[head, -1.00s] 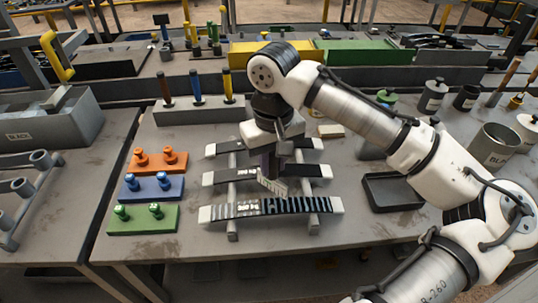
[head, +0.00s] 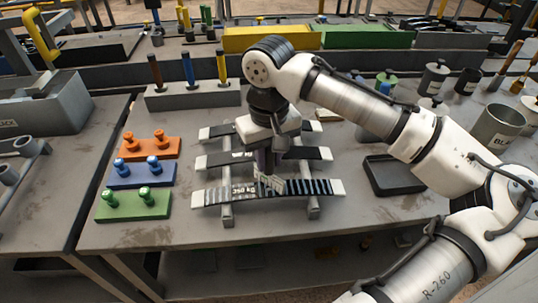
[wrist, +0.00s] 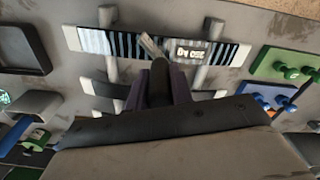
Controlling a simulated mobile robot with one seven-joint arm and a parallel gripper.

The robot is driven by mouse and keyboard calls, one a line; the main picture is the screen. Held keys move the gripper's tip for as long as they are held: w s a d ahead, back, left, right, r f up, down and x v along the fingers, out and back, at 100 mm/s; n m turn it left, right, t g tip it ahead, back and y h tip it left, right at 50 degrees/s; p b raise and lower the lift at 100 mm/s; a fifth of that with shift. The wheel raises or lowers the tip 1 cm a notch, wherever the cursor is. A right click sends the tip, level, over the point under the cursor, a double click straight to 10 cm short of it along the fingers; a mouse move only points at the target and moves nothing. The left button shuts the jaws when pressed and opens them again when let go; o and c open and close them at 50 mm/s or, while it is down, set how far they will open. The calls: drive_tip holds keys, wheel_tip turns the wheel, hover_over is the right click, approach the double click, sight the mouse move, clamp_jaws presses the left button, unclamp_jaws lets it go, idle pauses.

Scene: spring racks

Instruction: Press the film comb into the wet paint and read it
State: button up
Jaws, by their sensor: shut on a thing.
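My gripper (head: 266,166) is shut on a small pale metal film comb (head: 272,184) and points down over the rack. Three dark-painted spring leaves with pale ends lie across the rack (head: 226,212). The comb overlaps the middle of the front leaf (head: 308,187); I cannot tell whether it touches the paint. That leaf has white stencilled characters and light stripes. In the wrist view the comb (wrist: 150,46) shows beyond my gripper (wrist: 158,80), against the front leaf (wrist: 125,46). My gripper partly hides the middle leaf (head: 214,161) and the back leaf (head: 217,132).
Orange (head: 151,147), blue (head: 141,174) and green (head: 134,203) blocks with pegs stand left of the rack. A block (head: 190,97) with three coloured handles is behind. A black tray (head: 393,176) and a grey pot (head: 497,128) are at right. The bench front is clear.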

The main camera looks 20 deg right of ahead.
drive_tip(key=shift+f, duration=0.65)
idle(1.9)
drive_tip(key=shift+r, duration=0.1)
wheel_tip(320, 180, up, 7)
drive_tip(key=p, duration=0.6)
drive_tip(key=shift+p, duration=0.3)
idle(0.4)
